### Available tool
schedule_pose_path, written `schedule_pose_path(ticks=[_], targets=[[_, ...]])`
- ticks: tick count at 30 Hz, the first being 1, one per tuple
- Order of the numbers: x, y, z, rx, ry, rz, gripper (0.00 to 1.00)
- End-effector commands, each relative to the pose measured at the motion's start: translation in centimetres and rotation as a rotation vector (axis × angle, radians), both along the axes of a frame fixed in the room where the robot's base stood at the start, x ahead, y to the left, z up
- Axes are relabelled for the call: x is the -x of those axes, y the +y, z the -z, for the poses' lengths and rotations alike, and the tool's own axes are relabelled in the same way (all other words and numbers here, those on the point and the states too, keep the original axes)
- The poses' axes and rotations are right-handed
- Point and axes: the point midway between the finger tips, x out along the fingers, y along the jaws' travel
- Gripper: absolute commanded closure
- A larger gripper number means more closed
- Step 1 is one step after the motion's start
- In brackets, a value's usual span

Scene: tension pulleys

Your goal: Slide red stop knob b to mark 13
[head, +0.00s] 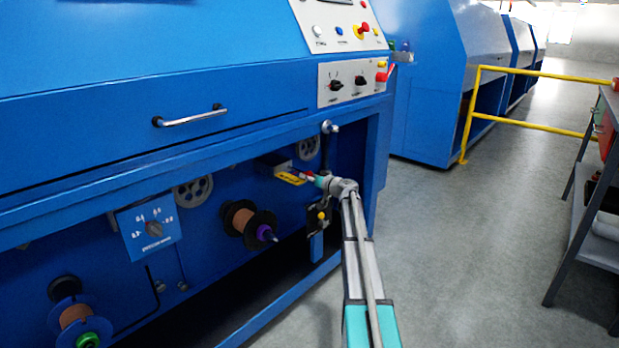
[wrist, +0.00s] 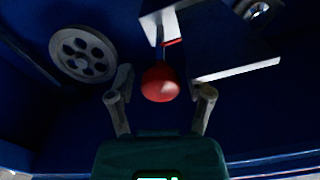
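A round red knob (wrist: 160,82) sits between the two spread fingers of my gripper (wrist: 160,91) in the wrist view. Dark gaps show on both sides of it, so the fingers look apart from it. In the head view my gripper (head: 319,181) is inside the machine's lower bay, beside a small red part (head: 309,177) and a yellow strip (head: 291,178). No letter or mark number can be read, so I cannot tell which knob is b.
A spoked pulley (wrist: 83,54) is to the left in the wrist view. In the head view a copper spool (head: 240,221) and a small bracket with a yellow knob (head: 321,216) are near my arm. The blue frame post (head: 377,150) stands to its right. The grey floor is open.

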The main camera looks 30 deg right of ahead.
Motion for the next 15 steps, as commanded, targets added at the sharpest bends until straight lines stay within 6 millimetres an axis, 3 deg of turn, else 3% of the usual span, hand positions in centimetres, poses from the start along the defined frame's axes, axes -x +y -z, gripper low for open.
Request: schedule_pose_path(ticks=[15], targets=[[0.38, -0.15, 0.01, 0.001, 0.000, 0.000, 0.19]])
